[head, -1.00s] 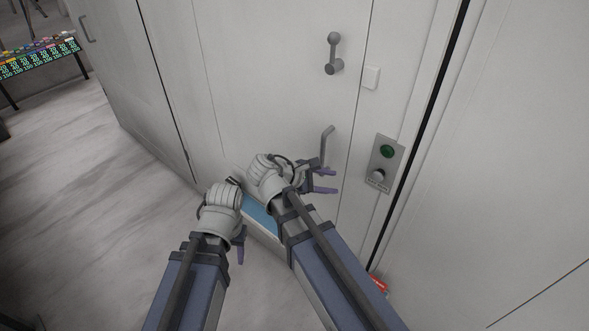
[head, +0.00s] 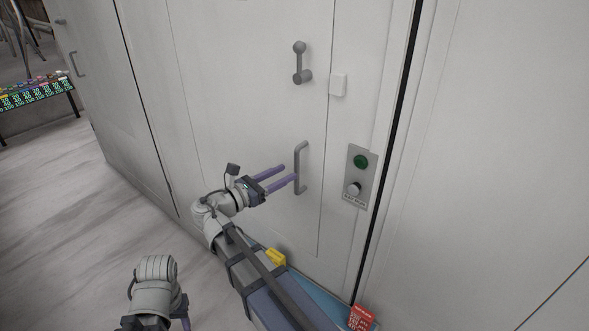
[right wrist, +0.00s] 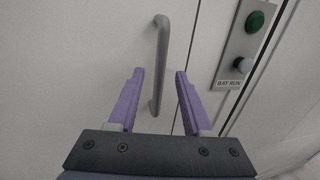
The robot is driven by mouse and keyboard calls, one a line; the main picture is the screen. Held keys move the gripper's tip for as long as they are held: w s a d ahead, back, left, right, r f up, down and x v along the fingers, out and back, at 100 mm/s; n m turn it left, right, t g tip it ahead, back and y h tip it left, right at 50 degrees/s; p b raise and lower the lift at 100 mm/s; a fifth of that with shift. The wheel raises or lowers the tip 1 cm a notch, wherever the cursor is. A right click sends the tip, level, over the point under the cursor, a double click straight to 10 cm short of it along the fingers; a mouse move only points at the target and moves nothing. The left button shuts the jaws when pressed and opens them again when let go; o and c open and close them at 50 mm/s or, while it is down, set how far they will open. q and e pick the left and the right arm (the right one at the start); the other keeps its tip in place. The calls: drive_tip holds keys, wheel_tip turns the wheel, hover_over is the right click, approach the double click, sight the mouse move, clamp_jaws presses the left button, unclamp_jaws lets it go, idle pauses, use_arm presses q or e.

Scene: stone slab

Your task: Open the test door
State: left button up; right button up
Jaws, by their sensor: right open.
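The test door (head: 225,60) is a pale grey panel that looks closed. Its grey bar handle (head: 301,168) stands upright on the door, and a knobbed lever (head: 302,62) sits above it. My right gripper (head: 289,175) is open with purple fingers pointing at the handle.
A panel with a green button and a knob (head: 361,175) is right of the door; its label reads "BAY RUN" in the right wrist view (right wrist: 229,84). A yellow object (head: 276,257) and red box (head: 361,318) lie low. Floor is clear at left.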

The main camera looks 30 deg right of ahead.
sight(295, 168)
drive_tip(key=shift+w+d, duration=0.25)
drive_tip(key=shift+d, duration=1.1)
drive_tip(key=shift+w+d, duration=0.25)
drive_tip(key=shift+d, duration=1.05)
clamp_jaws()
